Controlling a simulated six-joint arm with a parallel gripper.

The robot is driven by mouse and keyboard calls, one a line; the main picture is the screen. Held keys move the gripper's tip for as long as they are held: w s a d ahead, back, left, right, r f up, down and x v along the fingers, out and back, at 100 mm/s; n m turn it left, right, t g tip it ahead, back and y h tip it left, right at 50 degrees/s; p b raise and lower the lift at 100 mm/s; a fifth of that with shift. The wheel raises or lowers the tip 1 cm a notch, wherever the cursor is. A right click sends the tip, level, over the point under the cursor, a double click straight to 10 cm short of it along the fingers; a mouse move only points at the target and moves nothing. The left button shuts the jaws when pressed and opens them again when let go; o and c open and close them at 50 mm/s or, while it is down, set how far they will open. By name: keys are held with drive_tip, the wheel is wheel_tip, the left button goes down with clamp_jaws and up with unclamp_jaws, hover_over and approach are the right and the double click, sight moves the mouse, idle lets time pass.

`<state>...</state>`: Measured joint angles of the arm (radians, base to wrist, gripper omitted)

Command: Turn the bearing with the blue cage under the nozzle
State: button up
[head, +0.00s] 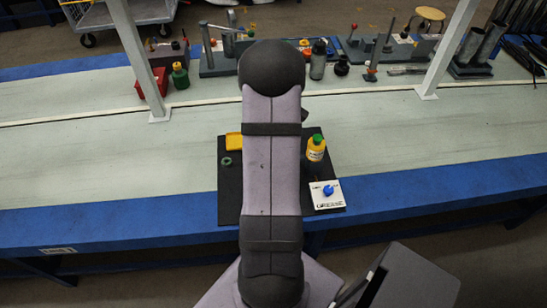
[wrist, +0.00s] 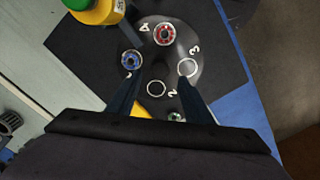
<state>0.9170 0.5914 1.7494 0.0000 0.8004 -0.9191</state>
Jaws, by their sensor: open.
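In the wrist view a dark round disc (wrist: 160,58) carries numbered seats. The bearing with the blue cage (wrist: 131,61) lies on its left side, beside my left fingertip. A bearing with a red cage (wrist: 164,33) lies at the top by the number 4. The seats by 3 and 2 show only white rings. My gripper (wrist: 158,85) is open, its two fingers apart over the near part of the disc with nothing seen between them. I cannot tell whether the fingers touch the disc. In the head view my arm hides the disc and gripper.
A yellow bottle with a green cap (head: 316,148) and a white card with a blue knob (head: 328,190) sit right of my arm on a black mat (head: 230,205). A yellow-orange item (head: 234,141) and a green ring (head: 227,161) are left. Tools line the back.

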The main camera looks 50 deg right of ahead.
drive_tip(key=shift+f, duration=2.85)
drive_tip(key=shift+c, duration=0.3)
clamp_jaws()
drive_tip(key=shift+m+p, duration=0.4)
drive_tip(key=shift+m, duration=0.2)
drive_tip(key=shift+m+p, duration=0.5)
drive_tip(key=shift+m, duration=1.1)
drive_tip(key=shift+m+p, duration=0.4)
drive_tip(key=shift+m, duration=1.9)
